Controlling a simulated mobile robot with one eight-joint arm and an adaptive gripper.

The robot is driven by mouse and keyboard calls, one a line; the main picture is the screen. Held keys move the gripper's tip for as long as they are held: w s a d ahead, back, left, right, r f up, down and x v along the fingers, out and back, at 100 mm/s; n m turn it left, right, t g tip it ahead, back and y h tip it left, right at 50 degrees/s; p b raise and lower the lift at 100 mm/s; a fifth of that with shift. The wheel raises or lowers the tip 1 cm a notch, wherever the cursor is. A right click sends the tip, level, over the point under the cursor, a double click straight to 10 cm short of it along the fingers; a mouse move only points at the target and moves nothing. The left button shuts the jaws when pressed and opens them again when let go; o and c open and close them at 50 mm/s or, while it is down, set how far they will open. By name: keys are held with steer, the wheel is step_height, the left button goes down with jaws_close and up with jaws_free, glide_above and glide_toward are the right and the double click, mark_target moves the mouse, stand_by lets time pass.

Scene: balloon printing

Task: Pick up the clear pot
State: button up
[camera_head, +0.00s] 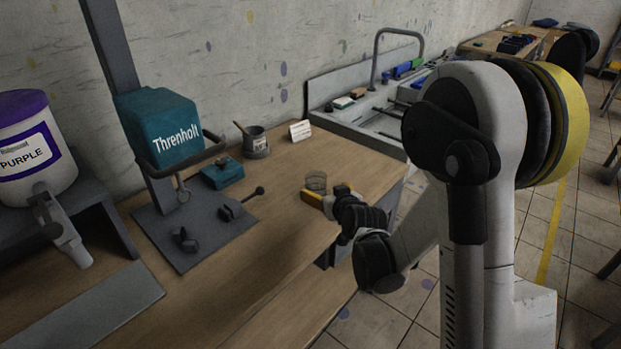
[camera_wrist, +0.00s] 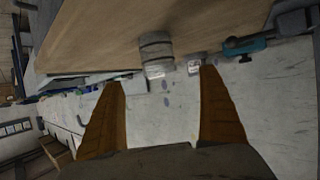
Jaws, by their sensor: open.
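The clear pot (camera_head: 316,182) stands on the wooden table near its right end in the head view. It is a small see-through cup. In the wrist view the clear pot (camera_wrist: 157,53) appears upside down, ahead of the gap between the fingers. My gripper (camera_head: 325,194) is low over the table at the near side of the pot, with its orange fingers apart. In the wrist view my gripper (camera_wrist: 162,88) has one finger on each side and nothing between them. I cannot tell the exact gap between fingertips and pot.
Behind the pot stand a grey cup with a stick (camera_head: 256,142) and a small white card (camera_head: 300,131). To the left are a teal block (camera_head: 222,173) and the teal Threnholt press (camera_head: 160,130) on its dark base. A purple-lidded tub (camera_head: 35,150) is far left.

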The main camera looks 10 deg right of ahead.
mark_target(313, 181)
steer(key=shift+w+f, duration=0.45)
steer(key=shift+w, duration=0.05)
steer(key=b+x, duration=0.4)
steer(key=x, duration=0.5)
steer(key=shift+w+d+f, duration=0.1)
steer(key=shift+w+f, duration=0.15)
steer(key=shift+w, duration=0.3)
steer(key=c, duration=1.1)
